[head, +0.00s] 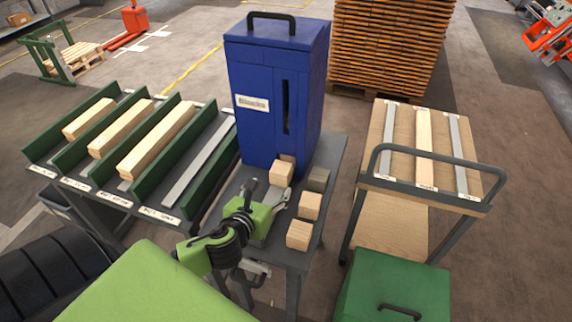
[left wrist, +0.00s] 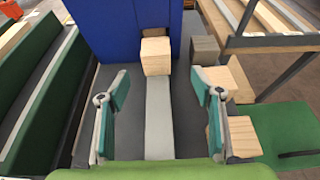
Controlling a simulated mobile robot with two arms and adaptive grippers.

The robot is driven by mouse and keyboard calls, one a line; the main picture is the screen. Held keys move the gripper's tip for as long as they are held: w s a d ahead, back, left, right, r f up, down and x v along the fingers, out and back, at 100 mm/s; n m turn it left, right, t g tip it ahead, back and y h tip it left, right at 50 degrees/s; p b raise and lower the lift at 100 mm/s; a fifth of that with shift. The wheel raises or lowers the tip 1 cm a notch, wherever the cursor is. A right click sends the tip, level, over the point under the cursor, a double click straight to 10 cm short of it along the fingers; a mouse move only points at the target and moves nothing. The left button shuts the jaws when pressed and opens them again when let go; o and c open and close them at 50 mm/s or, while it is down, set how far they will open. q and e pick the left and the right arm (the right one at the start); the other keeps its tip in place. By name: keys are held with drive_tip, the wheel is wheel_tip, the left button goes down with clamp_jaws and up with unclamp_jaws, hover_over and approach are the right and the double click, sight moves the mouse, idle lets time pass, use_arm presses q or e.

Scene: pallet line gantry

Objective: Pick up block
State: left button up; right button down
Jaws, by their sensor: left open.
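A light wooden block (head: 281,174) sits at the foot of the blue dispenser (head: 262,130). In the left wrist view the block (left wrist: 155,57) stands at the far end of a pale strip, ahead of my fingers. My left gripper (head: 268,195) is open and empty, low over the grey table on the near side of the block. In the left wrist view its fingers (left wrist: 160,88) stand wide on either side of the strip, with a gap before the block. My right gripper is not in view.
Several more blocks stand along the table's right side: a greyish one (head: 318,180), a middle one (head: 310,206) and a near one (head: 297,236). A green-divided rack (head: 150,195) of timber is left, a cart (head: 405,225) right, a green box (head: 390,285) front right.

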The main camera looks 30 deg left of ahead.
sight(278, 176)
use_arm(q)
drive_tip(key=shift+w+a+f, duration=0.1)
drive_tip(key=shift+w+a, duration=0.05)
drive_tip(key=shift+w, duration=0.3)
drive_tip(key=x, duration=0.3)
drive_tip(key=shift+w, duration=0.3)
drive_tip(key=shift+x, duration=1.2)
drive_tip(key=shift+w+a+f+p, duration=0.25)
drive_tip(key=shift+w+f+p, duration=0.1)
drive_tip(key=shift+w+p, duration=0.1)
drive_tip(key=x, duration=0.3)
drive_tip(key=shift+a, duration=0.3)
drive_tip(key=shift+w+a+f, duration=0.15)
drive_tip(key=shift+w+f, duration=0.2)
drive_tip(key=shift+w, duration=0.25)
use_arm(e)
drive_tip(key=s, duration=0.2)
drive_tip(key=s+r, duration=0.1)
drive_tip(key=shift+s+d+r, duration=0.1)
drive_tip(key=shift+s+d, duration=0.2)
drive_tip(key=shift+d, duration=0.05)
use_arm(q)
drive_tip(key=c, duration=1.2)
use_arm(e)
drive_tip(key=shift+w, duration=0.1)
